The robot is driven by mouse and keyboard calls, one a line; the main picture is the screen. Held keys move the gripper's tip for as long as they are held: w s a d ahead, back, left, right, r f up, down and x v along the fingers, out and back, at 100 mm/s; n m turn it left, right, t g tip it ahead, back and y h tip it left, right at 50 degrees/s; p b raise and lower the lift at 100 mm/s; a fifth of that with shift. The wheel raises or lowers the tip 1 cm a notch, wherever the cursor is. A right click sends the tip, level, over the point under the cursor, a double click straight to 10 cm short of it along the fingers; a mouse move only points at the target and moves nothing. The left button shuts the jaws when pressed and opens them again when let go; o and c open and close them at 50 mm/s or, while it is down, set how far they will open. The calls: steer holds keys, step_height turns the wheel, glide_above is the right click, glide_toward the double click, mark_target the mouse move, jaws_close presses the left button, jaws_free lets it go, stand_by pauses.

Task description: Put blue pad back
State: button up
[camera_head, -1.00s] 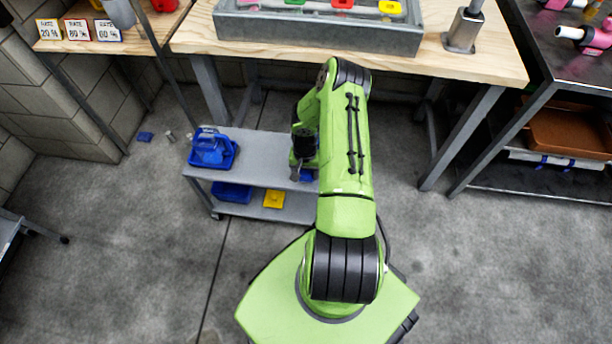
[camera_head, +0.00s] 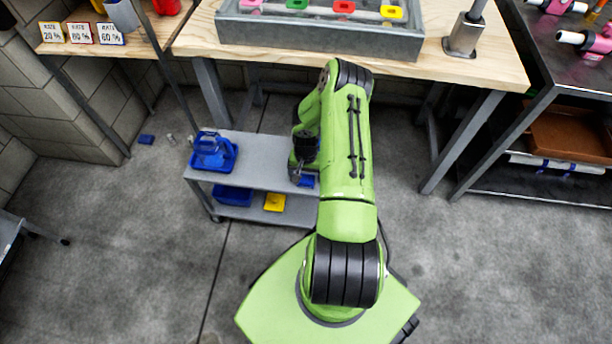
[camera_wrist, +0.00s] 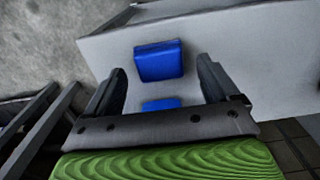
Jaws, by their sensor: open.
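A blue pad (camera_head: 306,181) lies on the grey top of a low cart (camera_head: 262,152), near the cart's right end. In the wrist view the blue pad (camera_wrist: 159,61) lies flat on the grey surface, between and slightly beyond the fingertips. A second blue patch (camera_wrist: 160,106) shows closer to the gripper's palm; I cannot tell whether it is a separate piece. My gripper (camera_wrist: 161,68) is open with a finger on each side, apart from the pad. In the head view my gripper (camera_head: 295,173) is beside the pad, partly hidden by my arm.
A blue container (camera_head: 212,152) stands on the cart's left end. A blue bin (camera_head: 233,195) and yellow pad (camera_head: 274,202) are on its lower shelf. A grey tray (camera_head: 320,36) with coloured pads sits on the workbench (camera_head: 200,35).

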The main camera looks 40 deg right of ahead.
step_height(320, 180, up, 10)
steer(key=p, duration=0.3)
step_height(320, 180, up, 15)
steer(key=n+t+h, duration=0.1)
steer(key=n, duration=0.2)
glide_above(306, 178)
steer(key=w+a, duration=0.3)
steer(key=a, duration=0.1)
steer(key=s+a+r+n+t+h, duration=0.1)
steer(key=a+r, duration=0.2)
steer(key=r, duration=0.2)
steer(key=a+r+n, duration=0.1)
steer(key=a+r, duration=0.2)
steer(key=r, duration=0.3)
steer(key=s+a+r+n+t+y, duration=0.1)
steer(key=s+a+r+n, duration=0.1)
steer(key=s+a+r, duration=0.4)
steer(key=s+a+r+n+t+y, duration=0.1)
steer(key=s+a+r+n+t, duration=0.1)
steer(key=s+a+r, duration=0.4)
steer(key=s+a+n, duration=0.1)
steer(key=s, duration=0.4)
steer(key=shift+s+t, duration=0.3)
steer(key=shift+s, duration=0.1)
steer(key=shift+a+r, duration=0.1)
